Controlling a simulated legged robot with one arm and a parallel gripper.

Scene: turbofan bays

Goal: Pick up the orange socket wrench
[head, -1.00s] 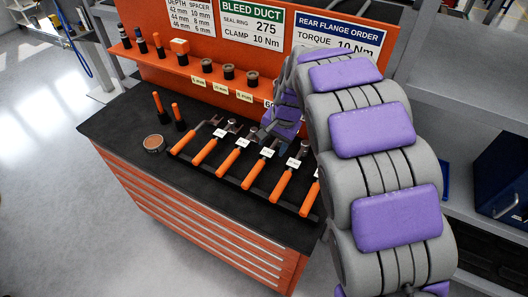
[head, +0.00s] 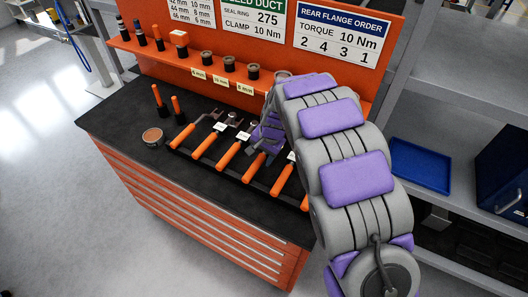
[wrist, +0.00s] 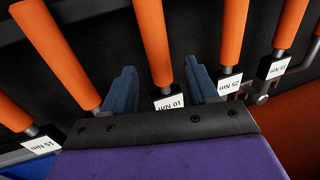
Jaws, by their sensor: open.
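Several orange-handled wrenches lie side by side in a dark tray on the bench; I cannot tell which one the task names. In the head view, one orange handle (head: 229,155) lies left of my gripper (head: 262,145), which my arm partly hides. In the wrist view, my gripper (wrist: 160,75) is open, with two blue fingers. The orange handle of the 10 Nm wrench (wrist: 153,40) runs between the fingers, apart from both. Another orange handle (wrist: 202,45) lies just right of the right finger, and a third (wrist: 60,55) lies left.
A red shelf (head: 200,70) with sockets stands behind the tray. Two upright orange-handled tools (head: 176,108) and a round tin (head: 152,137) stand left of the tray. A blue tray (head: 420,165) and dark blue box (head: 502,170) sit on grey shelving at right.

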